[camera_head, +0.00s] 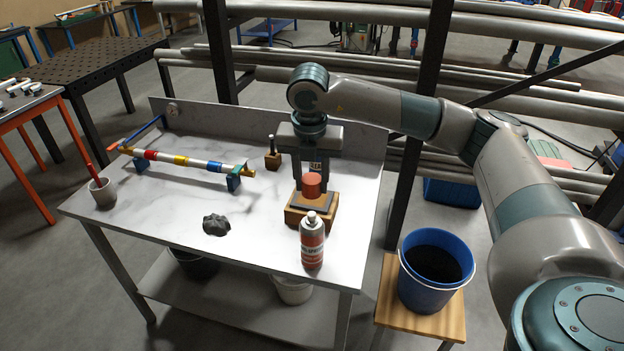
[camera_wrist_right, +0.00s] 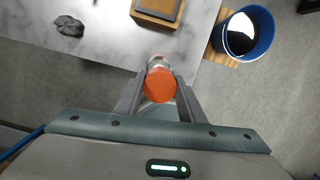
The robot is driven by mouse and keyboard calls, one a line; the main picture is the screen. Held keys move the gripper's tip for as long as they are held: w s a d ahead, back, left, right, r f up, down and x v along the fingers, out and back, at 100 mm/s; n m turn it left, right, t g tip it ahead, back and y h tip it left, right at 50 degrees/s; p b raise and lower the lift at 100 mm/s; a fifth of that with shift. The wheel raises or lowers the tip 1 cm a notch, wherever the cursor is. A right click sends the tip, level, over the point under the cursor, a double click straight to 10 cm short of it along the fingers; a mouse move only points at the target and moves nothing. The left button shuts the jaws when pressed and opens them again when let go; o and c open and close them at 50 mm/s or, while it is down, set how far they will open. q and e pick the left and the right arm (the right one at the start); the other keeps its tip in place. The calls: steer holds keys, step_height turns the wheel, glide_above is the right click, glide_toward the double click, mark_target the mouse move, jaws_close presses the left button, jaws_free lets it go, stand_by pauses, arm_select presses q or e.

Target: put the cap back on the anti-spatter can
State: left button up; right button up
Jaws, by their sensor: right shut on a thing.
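The anti-spatter can (camera_head: 312,246) stands upright near the front right edge of the bench, white and red with its pale nozzle top bare. The red-orange cap (camera_head: 312,184) is held above the can's top in the head view, with a gap between them in the picture. My right gripper (camera_head: 311,182) points down and is shut on the cap. In the right wrist view the cap (camera_wrist_right: 160,85) sits between the fingers and hides most of the can (camera_wrist_right: 158,61); exact alignment is hard to tell. My left gripper is not in view.
A wooden block (camera_head: 298,218) with a dark top stands just behind the can. A dark lump (camera_head: 216,224), a striped pipe on stands (camera_head: 187,161) and a cup (camera_head: 103,193) are further left. A blue bucket (camera_head: 408,288) stands on a stool to the right.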

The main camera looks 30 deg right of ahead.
mark_target(312, 213)
steer(key=shift+f+b, duration=0.6)
steer(key=shift+f, duration=1.4)
steer(key=shift+b, duration=0.4)
steer(key=shift+f, duration=0.2)
steer(key=shift+f+b, duration=0.85)
steer(key=shift+b, duration=0.15)
steer(key=shift+f, duration=0.15)
steer(key=shift+f+b, duration=0.65)
steer(key=shift+b, duration=0.2)
steer(key=shift+f+b, duration=0.6)
steer(key=shift+b, duration=0.1)
steer(key=shift+f+b, duration=0.3)
steer(key=shift+b, duration=0.5)
stand_by(1.9)
